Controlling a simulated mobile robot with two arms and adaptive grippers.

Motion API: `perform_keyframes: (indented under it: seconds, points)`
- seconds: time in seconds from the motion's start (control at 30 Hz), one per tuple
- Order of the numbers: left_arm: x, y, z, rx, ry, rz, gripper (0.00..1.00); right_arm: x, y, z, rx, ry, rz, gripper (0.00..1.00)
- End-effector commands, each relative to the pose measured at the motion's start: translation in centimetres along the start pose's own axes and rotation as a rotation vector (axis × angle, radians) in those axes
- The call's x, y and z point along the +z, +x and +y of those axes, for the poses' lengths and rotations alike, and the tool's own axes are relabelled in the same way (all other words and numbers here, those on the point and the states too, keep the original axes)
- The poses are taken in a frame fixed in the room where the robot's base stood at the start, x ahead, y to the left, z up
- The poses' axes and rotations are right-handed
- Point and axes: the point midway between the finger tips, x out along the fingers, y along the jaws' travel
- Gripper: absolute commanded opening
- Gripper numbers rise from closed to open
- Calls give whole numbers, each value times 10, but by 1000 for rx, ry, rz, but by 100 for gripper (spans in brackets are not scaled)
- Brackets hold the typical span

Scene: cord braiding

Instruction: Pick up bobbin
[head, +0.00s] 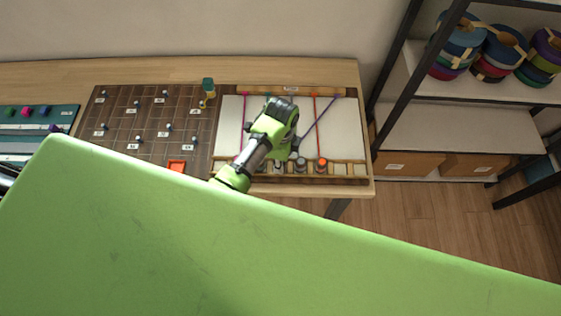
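A braiding board with a white face (345,130) lies on the table. Coloured cords run down it: magenta (243,118), orange (315,115) and a slanting purple one (325,115). Along its lower edge stand a grey bobbin (300,165) and an orange-topped bobbin (322,166). One green arm, apparently my left, reaches over the middle of the board from the lower left. Its wrist covers part of the cords and the lower row. Its fingers are mostly hidden, so I cannot tell whether they are open or hold anything. My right gripper is not in view.
A brown grid board (118,118) with small labelled pegs lies left of the braiding board. A shelf (455,128) stands at right. A large green surface blocks the lower view.

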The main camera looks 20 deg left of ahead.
Motion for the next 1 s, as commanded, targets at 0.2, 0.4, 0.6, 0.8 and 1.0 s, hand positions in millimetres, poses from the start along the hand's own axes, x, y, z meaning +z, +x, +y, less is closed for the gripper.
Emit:
perform_keyframes:
  seconds: [0.2,0.4,0.6,0.8,1.0]
  points:
    - [0,-6,-1,-3,0,0,2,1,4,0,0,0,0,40]
    - [0,-29,-2,-7,2,0,2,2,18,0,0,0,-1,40]
    - [-8,-64,28,-6,2,1,2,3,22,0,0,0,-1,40]
    - [-17,-104,68,1,4,0,2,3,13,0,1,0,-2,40]
    - [-25,-117,97,-14,6,-5,2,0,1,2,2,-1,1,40]
